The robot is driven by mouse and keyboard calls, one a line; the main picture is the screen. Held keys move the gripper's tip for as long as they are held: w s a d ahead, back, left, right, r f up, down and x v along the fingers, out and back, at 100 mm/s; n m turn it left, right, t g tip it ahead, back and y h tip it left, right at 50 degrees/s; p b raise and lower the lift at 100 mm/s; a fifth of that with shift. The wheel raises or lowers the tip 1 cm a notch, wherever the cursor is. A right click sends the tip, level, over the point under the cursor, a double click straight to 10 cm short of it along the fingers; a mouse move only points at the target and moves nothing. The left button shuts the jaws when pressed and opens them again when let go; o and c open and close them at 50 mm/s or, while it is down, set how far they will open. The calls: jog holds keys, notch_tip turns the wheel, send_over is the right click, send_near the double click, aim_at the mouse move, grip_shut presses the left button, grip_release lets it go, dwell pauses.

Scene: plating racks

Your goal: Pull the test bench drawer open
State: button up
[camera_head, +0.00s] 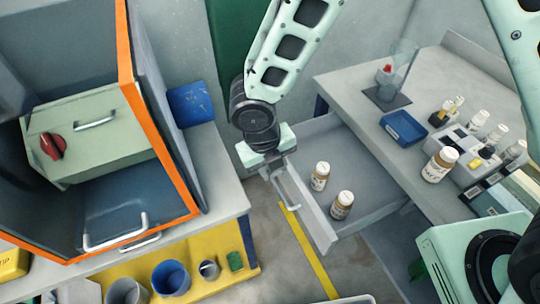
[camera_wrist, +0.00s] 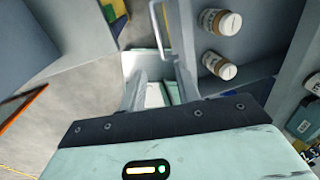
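The test bench drawer (camera_head: 375,180) stands pulled out from under the grey bench at right, with two white-capped brown bottles (camera_head: 320,176) (camera_head: 342,205) standing inside. Its pale bar handle (camera_head: 287,193) is on the drawer front and also shows in the wrist view (camera_wrist: 161,24). My gripper (camera_head: 270,172) is at the upper end of the handle in the head view. In the wrist view my gripper's fingers (camera_wrist: 159,78) are apart, with a gap between them. The handle runs ahead of the fingertips, close to the right finger. I cannot tell whether they touch.
The bench top (camera_head: 345,85) carries a blue tray (camera_head: 403,127), a rack of bottles and a clear panel on a dark base. At left stands an orange-edged cabinet (camera_head: 150,125) above a yellow shelf (camera_head: 195,282) with cups. Grey floor with a yellow line lies between.

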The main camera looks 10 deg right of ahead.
jog(key=shift+s+a+r, duration=0.1)
jog(key=shift+a+r, duration=0.1)
jog(key=shift+r, duration=0.9)
jog(key=shift+a+r, duration=0.2)
jog(key=shift+r, duration=0.85)
jog(key=s+d+r+m+y, duration=0.1)
jog(key=s+d+r+m, duration=0.4)
jog(key=m, duration=1.1)
jog(key=s+d+r+m+y, duration=0.1)
jog(key=s+d+r+m, duration=0.3)
jog(key=s+r+m, duration=0.5)
jog(key=m, duration=0.6)
jog(key=shift+s+d+r+m+g+y, duration=0.15)
jog(key=shift+d+m+g+y, duration=0.15)
jog(key=shift+d+m, duration=0.1)
